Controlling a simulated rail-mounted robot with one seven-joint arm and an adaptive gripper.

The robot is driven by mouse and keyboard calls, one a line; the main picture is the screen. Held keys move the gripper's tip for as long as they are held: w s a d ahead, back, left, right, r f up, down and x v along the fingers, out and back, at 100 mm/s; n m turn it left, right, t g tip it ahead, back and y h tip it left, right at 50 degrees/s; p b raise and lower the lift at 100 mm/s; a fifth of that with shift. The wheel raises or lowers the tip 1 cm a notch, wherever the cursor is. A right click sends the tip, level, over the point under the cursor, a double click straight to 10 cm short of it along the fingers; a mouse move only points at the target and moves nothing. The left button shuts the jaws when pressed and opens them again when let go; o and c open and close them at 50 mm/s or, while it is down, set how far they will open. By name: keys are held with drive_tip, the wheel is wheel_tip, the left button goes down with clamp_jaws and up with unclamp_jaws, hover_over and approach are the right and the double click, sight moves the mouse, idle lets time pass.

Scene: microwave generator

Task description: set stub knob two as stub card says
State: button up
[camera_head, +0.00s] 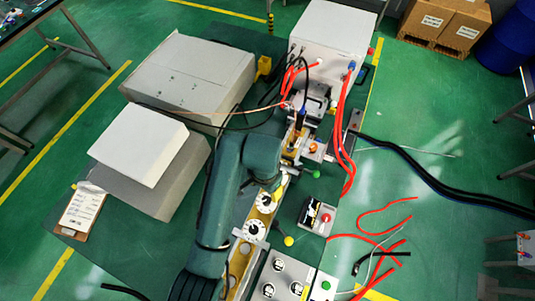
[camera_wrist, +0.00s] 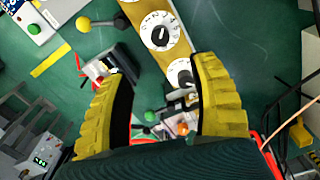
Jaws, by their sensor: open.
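Two round white dials with black knobs sit on a brass strip: one dial (camera_head: 254,229) and another (camera_head: 266,201). I cannot tell which is knob two. My gripper (camera_wrist: 165,72) is open, its ribbed yellow fingers spread apart with nothing between them, near the partly covered dial. In the head view my arm hides part of the strip. A clipboard with a printed sheet (camera_head: 80,213) lies at the left; its text is unreadable.
A yellow ball-ended handle (camera_head: 288,241) juts beside the strip. Red hoses (camera_head: 345,130) run behind. Large grey boxes (camera_head: 190,80) fill the left.

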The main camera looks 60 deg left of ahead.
sight(266, 201)
wheel_tip(266, 201, down, 16)
drive_tip(key=shift+b, duration=0.45)
clamp_jaws()
